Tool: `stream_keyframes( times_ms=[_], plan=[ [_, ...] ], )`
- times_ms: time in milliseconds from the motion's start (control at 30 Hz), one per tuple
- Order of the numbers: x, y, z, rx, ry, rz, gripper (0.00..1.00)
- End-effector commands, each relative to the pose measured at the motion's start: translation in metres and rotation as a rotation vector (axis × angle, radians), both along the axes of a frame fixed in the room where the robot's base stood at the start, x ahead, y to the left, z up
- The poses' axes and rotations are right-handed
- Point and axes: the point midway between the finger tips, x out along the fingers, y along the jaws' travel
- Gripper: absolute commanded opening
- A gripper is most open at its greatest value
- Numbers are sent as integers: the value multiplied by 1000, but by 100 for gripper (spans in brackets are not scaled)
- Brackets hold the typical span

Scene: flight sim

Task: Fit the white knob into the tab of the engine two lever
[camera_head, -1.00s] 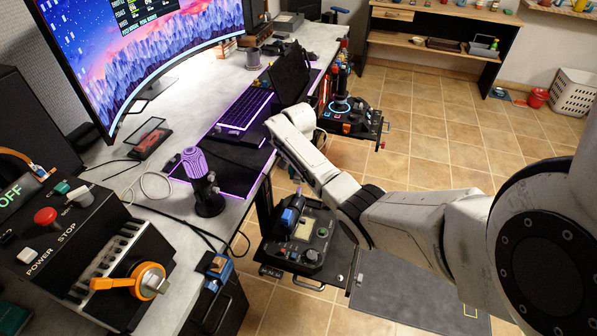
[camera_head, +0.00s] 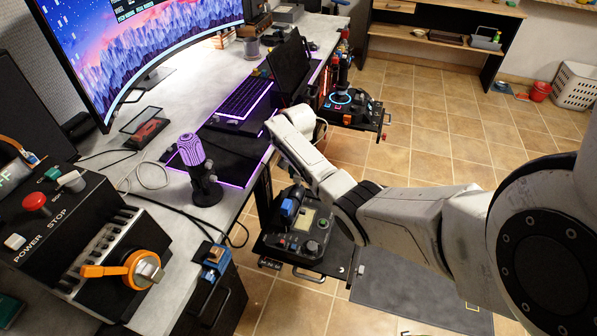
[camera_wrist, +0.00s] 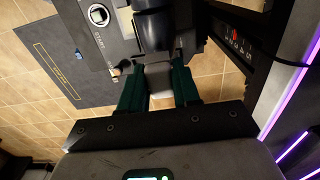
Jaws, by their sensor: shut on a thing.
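A control unit (camera_head: 300,234) with a blue handle sits on a low shelf beside the desk (camera_head: 228,75). A joystick unit (camera_head: 345,110) stands farther back. A purple microphone (camera_head: 196,165), a lit keyboard (camera_head: 247,97) and a switch console (camera_head: 90,235) are on the desk. Tiled floor lies right.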

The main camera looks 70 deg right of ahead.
Motion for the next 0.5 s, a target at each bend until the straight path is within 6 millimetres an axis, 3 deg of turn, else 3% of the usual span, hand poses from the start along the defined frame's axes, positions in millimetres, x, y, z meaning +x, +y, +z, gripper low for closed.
stream_keyframes(
  times_ms=[500],
  plan=[
    [0,0,-20,0,-1,-1,2]
  ],
)
